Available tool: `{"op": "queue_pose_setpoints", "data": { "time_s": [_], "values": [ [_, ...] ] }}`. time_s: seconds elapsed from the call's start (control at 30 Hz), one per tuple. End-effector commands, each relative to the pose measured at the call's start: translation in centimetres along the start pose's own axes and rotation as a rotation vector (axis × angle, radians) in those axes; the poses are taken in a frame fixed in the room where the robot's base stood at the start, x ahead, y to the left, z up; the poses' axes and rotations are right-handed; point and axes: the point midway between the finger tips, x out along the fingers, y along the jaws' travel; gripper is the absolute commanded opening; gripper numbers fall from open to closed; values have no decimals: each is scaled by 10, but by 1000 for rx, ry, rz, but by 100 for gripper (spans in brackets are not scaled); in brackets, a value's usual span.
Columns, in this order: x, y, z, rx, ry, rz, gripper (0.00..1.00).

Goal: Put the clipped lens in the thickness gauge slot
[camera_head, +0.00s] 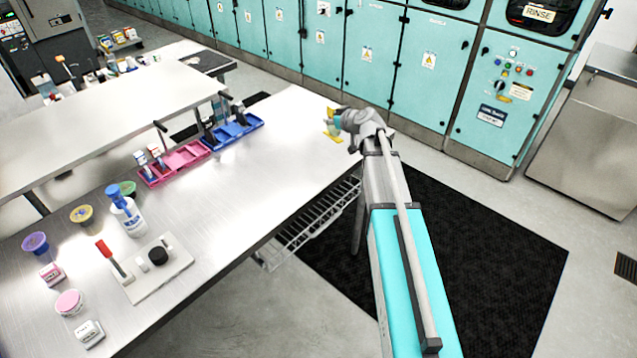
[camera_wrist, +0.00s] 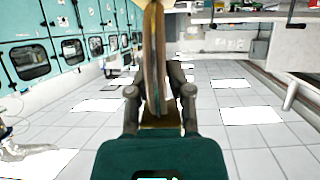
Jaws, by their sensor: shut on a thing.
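My gripper (camera_head: 336,127) is held out over the far right end of the steel table (camera_head: 235,180). In the wrist view my gripper (camera_wrist: 160,92) is shut on a thin, tall, brownish thing seen edge-on, which I take to be the clipped lens (camera_wrist: 154,55). In the head view only small yellow parts show at the gripper, and the lens is hard to make out. A pale plate with a black round knob and a red-handled post, possibly the thickness gauge (camera_head: 168,278), lies at the table's near end, well away from my gripper. Its slot cannot be made out.
Pink trays (camera_head: 178,163) and a blue tray (camera_head: 233,132) line the table's back edge. A white bottle with a blue top (camera_head: 127,217), several small round pots and small boxes stand at the left. The table between the plate and my gripper is mostly clear.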

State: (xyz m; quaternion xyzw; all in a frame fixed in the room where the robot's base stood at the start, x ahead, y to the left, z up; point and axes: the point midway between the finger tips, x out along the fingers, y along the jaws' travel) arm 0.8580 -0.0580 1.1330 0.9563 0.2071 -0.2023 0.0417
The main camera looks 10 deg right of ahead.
Motion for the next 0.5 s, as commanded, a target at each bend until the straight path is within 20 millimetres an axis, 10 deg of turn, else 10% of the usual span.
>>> {"op": "queue_pose_setpoints", "data": {
  "time_s": [0.5],
  "values": [
    [-43, 50, 49, -78, 19, -172, 0]
  ]
}}
